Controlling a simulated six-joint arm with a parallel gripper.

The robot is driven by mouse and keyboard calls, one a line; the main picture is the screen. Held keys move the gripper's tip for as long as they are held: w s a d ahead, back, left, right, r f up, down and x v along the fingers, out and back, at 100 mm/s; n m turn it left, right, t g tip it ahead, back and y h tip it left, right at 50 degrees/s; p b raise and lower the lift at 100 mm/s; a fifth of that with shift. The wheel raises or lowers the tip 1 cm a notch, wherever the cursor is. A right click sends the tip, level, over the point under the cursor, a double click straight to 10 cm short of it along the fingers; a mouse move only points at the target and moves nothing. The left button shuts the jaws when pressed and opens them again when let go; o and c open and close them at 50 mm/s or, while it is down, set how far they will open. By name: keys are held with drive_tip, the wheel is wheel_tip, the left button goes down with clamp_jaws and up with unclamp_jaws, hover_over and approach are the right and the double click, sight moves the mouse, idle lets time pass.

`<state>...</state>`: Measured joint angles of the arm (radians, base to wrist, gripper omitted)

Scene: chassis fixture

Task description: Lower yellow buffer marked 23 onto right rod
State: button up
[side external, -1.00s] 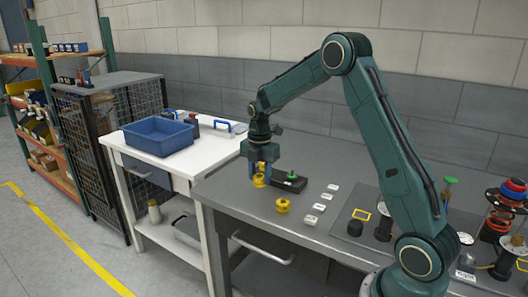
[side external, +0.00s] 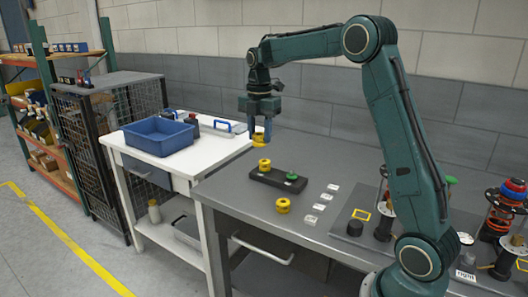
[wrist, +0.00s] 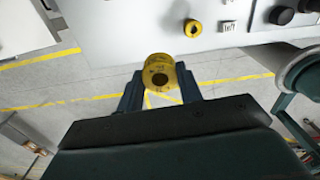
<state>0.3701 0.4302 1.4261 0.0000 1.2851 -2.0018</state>
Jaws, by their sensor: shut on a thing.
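My gripper (side external: 260,136) is shut on a yellow buffer (side external: 259,140) and holds it in the air above the black block on the bench. In the wrist view the yellow buffer (wrist: 158,66) sits between the blue fingers (wrist: 159,90), its dark hole visible; its mark is too small to read. A second yellow buffer (side external: 264,164) is on the black block (side external: 265,179), and a third (side external: 283,205) lies on the bench. A "right" label (side external: 465,275) is at the lower right, beside a dark base with a post (side external: 468,257); I cannot clearly make out the right rod.
A spring stack with red and blue rings (side external: 506,205) stands at the far right. White labels (side external: 319,207), a black cylinder (side external: 355,227) and a green-topped part (side external: 292,176) are on the bench (side external: 235,195). A blue bin (side external: 158,145) stands on the white table.

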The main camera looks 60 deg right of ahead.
drive_tip(key=shift+d, duration=0.1)
idle(0.4)
drive_tip(key=s+d+f, duration=0.1)
drive_tip(key=d+f, duration=0.1)
drive_tip(key=d, duration=0.2)
drive_tip(key=s+d+f, duration=0.2)
drive_tip(key=d+f, duration=0.1)
drive_tip(key=d, duration=0.1)
drive_tip(key=s+d+f, duration=0.1)
drive_tip(key=d+f, duration=0.2)
drive_tip(key=d, duration=0.2)
drive_tip(key=shift+s+d+f, duration=0.1)
drive_tip(key=shift+s+f, duration=0.05)
drive_tip(key=shift+s, duration=0.1)
drive_tip(key=shift+f, duration=0.2)
drive_tip(key=shift+f, duration=1.7)
drive_tip(key=shift+f, duration=0.25)
drive_tip(key=shift+f, duration=0.85)
drive_tip(key=shift+f, duration=0.55)
idle(0.3)
